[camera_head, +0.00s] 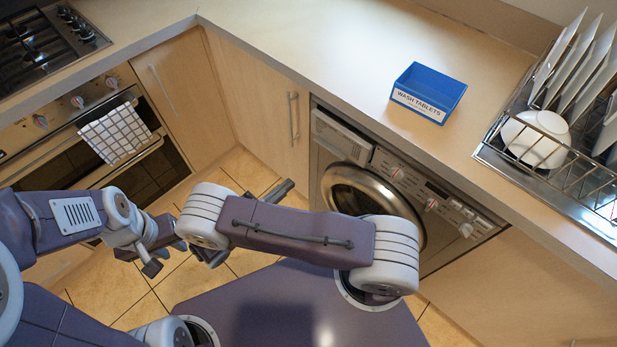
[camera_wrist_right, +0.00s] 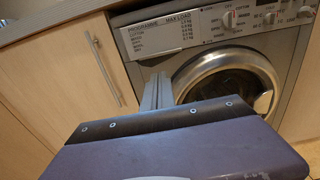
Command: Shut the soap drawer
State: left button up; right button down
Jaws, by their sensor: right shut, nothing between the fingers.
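The soap drawer (camera_head: 342,137) is at the top left of the washing machine front, left of the dial. Its pale front bears a printed programme list, which also shows in the right wrist view (camera_wrist_right: 155,31). In the head view it seems to stand slightly proud of the panel; how far is unclear. My right gripper (camera_head: 287,188) is shut and empty, low and to the left of the drawer, apart from it. In the wrist view its fingers (camera_wrist_right: 157,92) point up below the drawer front. My left gripper (camera_head: 150,266) is at the lower left, partly hidden, its jaws unclear.
The washing machine door (camera_head: 372,203) is below the drawer. A cupboard handle (camera_head: 293,118) stands out to the left. A blue tablet box (camera_head: 428,92) and a dish rack (camera_head: 560,165) with plates and a bowl are on the worktop. An oven with a checked towel (camera_head: 115,132) is left.

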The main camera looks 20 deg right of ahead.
aim_at(327, 150)
pick_arm(q)
jog(key=shift+d+r+p, duration=0.2)
jog(key=shift+r+p, duration=0.1)
pick_arm(e)
jog(key=x, duration=1.4)
jog(key=shift+d, duration=0.15)
jog(key=shift+w+r, duration=0.1)
pick_arm(q)
jog(key=shift+w, duration=0.1)
pick_arm(e)
jog(key=shift+d, duration=0.1)
jog(key=x, duration=0.3)
jog(key=shift+w, duration=0.1)
jog(key=shift+r, duration=0.15)
pick_arm(q)
jog(key=shift+w+d+r, duration=0.1)
jog(key=shift+w+d, duration=0.1)
jog(key=shift+d, duration=0.3)
